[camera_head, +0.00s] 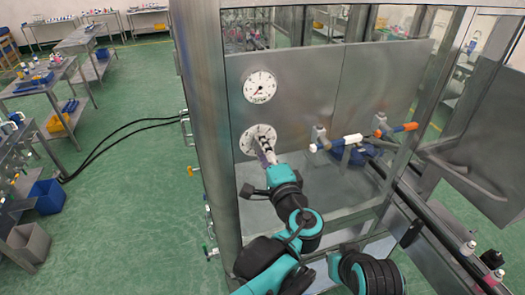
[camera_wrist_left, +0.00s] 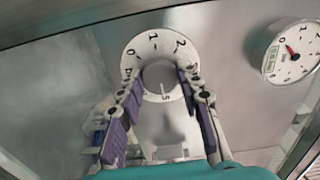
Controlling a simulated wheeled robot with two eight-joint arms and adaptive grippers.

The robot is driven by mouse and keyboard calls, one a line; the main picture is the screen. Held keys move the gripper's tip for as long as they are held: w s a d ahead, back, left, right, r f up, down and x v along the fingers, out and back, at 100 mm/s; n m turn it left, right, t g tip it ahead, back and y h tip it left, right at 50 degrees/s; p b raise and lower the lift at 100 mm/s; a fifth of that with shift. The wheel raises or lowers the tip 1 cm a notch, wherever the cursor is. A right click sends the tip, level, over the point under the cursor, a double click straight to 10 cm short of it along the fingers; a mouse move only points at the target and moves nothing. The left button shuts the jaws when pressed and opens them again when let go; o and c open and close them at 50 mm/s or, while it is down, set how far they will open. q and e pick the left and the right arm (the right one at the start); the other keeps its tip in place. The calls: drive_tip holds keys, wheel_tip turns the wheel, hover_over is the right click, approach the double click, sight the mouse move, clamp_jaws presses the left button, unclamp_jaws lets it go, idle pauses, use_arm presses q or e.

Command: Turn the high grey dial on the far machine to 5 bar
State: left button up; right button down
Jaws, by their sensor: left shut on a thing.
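The grey dial (camera_wrist_left: 159,76) is a round knob on a white numbered plate (camera_wrist_left: 148,45) on the far machine's steel panel. In the head view the plate (camera_head: 249,134) shows below a round gauge, and my gripper covers much of it. My left gripper (camera_head: 265,145) reaches up to the dial. In the left wrist view its two fingers (camera_wrist_left: 159,80) close on the knob from both sides. A thin pale line on the knob's lower edge lies close to the numeral 5. My right gripper is out of view.
A white gauge (camera_head: 260,87) with a red needle sits above the dial; it also shows in the left wrist view (camera_wrist_left: 292,52). A steel post (camera_head: 205,120) stands left of my arm. Valves with a white handle (camera_head: 346,141) and an orange handle (camera_head: 399,128) are at right.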

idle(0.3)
use_arm(q)
drive_tip(key=o, duration=1.2)
drive_tip(key=shift+c, duration=0.2)
drive_tip(key=v, duration=0.7)
drive_tip(key=shift+s, duration=0.15)
